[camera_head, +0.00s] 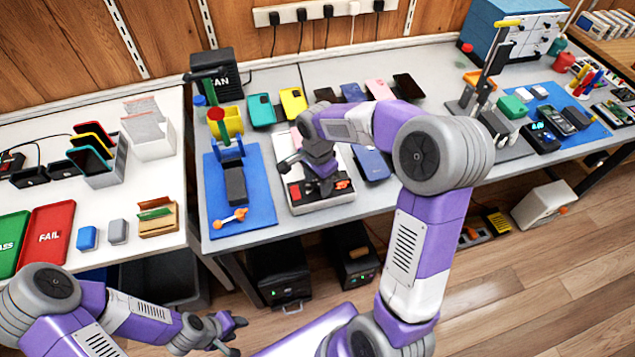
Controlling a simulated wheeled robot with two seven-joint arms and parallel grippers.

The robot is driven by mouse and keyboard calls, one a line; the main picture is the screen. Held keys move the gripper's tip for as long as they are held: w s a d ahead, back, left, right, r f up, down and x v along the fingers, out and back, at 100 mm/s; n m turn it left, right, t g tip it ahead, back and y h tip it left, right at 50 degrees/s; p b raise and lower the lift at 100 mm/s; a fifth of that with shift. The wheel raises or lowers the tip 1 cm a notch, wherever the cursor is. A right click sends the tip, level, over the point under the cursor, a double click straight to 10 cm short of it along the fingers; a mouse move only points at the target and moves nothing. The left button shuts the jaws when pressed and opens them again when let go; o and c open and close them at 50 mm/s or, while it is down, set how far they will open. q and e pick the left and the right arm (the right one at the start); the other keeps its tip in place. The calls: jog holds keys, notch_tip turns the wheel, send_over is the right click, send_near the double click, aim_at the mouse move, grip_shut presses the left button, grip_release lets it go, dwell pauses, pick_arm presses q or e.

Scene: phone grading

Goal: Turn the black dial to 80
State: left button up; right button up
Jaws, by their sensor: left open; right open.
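A white bench device (328,204) with a dark front panel, a small red display (295,192) and an orange-red part (342,184) stands near the bench's front edge. My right gripper (306,175) is open just above this device, fingers pointing down toward its panel. I cannot pick out the black dial; the gripper's dark fingers cover part of the panel. Whether a finger touches the panel is unclear. My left gripper (235,337) is open and empty, low in front of the benches, far from the device.
A blue mat (258,205) with a dark holder and an orange-handled tool lies left of the device. Several phones lie behind it, and a blue phone (371,164) lies to its right. A red FAIL tray (47,234) is on the left table.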

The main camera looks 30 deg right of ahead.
jog(key=shift+f, duration=0.1)
grip_shut()
dwell(0.3)
jog(key=n+p, duration=0.2)
jog(key=n, duration=0.2)
jog(key=shift+n, duration=0.3)
jog(key=n+p, duration=0.2)
jog(key=n, duration=0.3)
jog(key=shift+p, duration=0.35)
jog(key=shift+n, duration=0.3)
